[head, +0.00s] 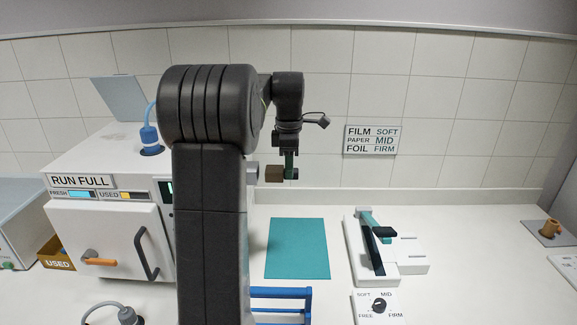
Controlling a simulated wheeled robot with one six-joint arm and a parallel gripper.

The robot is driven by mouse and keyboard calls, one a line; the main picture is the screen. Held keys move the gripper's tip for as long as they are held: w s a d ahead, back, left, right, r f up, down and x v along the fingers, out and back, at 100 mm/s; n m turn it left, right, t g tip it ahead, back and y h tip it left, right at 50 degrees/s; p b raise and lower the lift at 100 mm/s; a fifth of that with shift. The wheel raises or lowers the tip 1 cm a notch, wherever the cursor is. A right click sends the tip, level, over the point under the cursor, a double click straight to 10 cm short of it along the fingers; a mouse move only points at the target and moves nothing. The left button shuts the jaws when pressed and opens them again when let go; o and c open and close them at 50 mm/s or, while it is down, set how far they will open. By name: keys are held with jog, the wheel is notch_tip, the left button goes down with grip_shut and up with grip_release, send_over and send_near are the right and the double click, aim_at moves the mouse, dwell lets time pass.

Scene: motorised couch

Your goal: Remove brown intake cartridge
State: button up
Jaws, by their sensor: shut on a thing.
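My gripper (290,166) is at the end of my raised arm, right of the white machine (105,240) and in front of the tiled wall. It appears shut on a small dark brown block (274,173), which looks like the brown intake cartridge. A grey round piece (252,172) shows just left of the block, partly behind my arm. I cannot tell whether it touches the block. My arm hides the right side of the machine.
A teal mat (298,248) lies bare on the counter, with a blue rack (281,293) nearer. A white slide device (372,250) and a dial box (379,307) stand right. A brown USED bin (56,253) is far left. A tan fitting (551,228) stands far right.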

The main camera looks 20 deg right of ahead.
notch_tip(320, 180, up, 7)
jog(key=s+d, duration=0.1)
jog(key=d, duration=0.1)
jog(key=shift+s+d, duration=0.15)
jog(key=shift+d, duration=0.2)
dwell(0.5)
